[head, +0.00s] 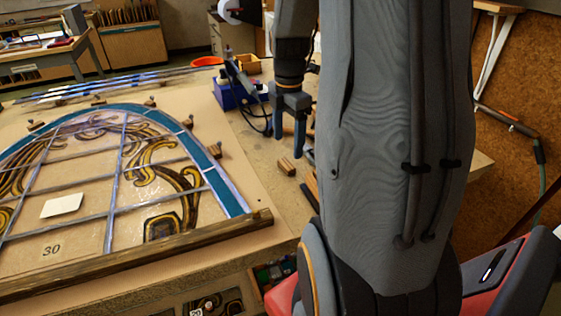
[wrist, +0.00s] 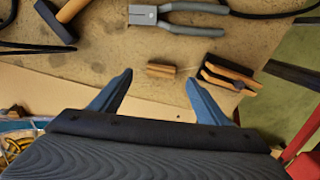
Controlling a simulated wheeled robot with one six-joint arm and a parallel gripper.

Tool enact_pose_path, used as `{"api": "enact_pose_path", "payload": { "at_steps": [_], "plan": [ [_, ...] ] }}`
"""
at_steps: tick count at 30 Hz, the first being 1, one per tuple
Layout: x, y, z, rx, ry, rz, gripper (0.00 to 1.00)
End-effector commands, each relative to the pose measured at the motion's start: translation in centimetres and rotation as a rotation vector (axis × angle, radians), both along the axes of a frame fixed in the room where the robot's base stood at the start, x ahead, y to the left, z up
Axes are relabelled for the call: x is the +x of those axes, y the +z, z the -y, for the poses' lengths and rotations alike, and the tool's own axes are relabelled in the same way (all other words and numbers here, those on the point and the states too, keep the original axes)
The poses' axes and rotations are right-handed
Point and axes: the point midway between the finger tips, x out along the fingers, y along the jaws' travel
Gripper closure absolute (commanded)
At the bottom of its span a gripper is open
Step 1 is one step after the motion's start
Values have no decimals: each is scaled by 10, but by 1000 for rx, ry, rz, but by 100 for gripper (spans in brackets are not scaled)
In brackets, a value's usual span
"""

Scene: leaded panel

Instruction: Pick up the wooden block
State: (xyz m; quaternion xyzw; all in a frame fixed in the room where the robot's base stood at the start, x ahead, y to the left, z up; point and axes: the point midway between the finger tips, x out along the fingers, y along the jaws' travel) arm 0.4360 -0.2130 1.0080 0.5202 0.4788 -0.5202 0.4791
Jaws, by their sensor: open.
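The small wooden block (head: 287,166) lies on the brown bench to the right of the leaded panel (head: 222,190). My gripper (head: 288,143) points down above the bench, a little beyond the block in the head view, with two blue fingers apart and nothing between them. In the wrist view the block (wrist: 160,71) lies flat, ahead of my open gripper (wrist: 160,78) and roughly centred between the fingertips. A gap shows on both sides, and no finger touches it.
In the wrist view, grey pliers (wrist: 180,18) lie beyond the block, a wooden-handled tool (wrist: 230,73) lies close to its right, and a hammer (wrist: 62,18) lies at upper left. In the head view, a blue soldering stand (head: 238,93) stands behind my gripper.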

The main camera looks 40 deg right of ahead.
Motion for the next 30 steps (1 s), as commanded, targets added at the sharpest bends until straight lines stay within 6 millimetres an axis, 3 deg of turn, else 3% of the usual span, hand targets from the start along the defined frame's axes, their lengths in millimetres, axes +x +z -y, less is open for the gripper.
{"api": "enact_pose_path", "payload": {
  "at_steps": [18,27,30],
  "plan": [
    [-2,-64,-3,1,3,-3,31],
    [-1,-68,-3,0,4,0,31],
    [-1,-68,-3,0,4,0,45]
  ]
}}
